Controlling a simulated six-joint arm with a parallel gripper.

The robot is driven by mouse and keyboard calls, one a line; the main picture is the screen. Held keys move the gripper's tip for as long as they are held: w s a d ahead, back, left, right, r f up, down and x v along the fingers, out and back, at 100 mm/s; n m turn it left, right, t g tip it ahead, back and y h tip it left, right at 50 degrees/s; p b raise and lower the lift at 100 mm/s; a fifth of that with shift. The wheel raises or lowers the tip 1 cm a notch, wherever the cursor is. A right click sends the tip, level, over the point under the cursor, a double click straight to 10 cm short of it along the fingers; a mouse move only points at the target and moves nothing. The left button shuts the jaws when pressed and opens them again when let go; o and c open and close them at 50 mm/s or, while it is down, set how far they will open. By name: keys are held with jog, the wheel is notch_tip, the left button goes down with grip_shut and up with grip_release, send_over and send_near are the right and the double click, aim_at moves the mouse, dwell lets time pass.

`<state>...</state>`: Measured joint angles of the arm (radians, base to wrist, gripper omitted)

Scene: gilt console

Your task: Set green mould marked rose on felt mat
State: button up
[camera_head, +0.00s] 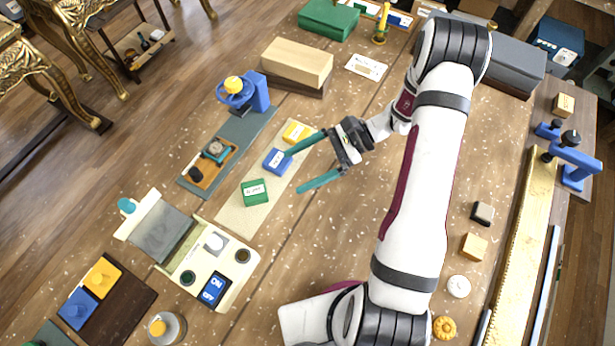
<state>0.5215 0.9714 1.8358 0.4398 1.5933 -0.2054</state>
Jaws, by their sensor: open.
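A green mould (255,191) with a white label lies on a long pale beige mat (240,221), toward the mat's near end. The label is too small to read. The mat looks like the felt mat, though I cannot be sure. A blue mould (277,161) and a yellow mould (297,132), both labelled, lie farther along the same mat. My gripper (294,172) has teal fingers spread wide and nothing between them. It is up and to the right of the green mould, apart from it, with one fingertip close to the blue mould in the picture.
A blue hand press (258,92) stands on a grey-green strip (240,127) left of the mat. A cream case (225,290) with round pots is nearby at the lower left. Wooden blocks (297,62) stand behind. Bare tabletop lies right of the mat.

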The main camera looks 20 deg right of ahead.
jog(key=s+a+r+n+g+h, duration=0.2)
jog(key=s+a+r+n+h, duration=0.15)
jog(key=r, duration=0.55)
jog(key=s+r+n+t+h, duration=0.1)
jog(key=s+r+n+h, duration=0.2)
jog(key=s, duration=0.5)
jog(key=s+d+r+n+t+h, duration=0.1)
jog(key=s+r+n+h, duration=0.3)
jog(key=s, duration=0.4)
jog(key=shift+d+n+h, duration=0.2)
jog(key=shift+n+h, duration=0.15)
jog(key=shift+n, duration=0.2)
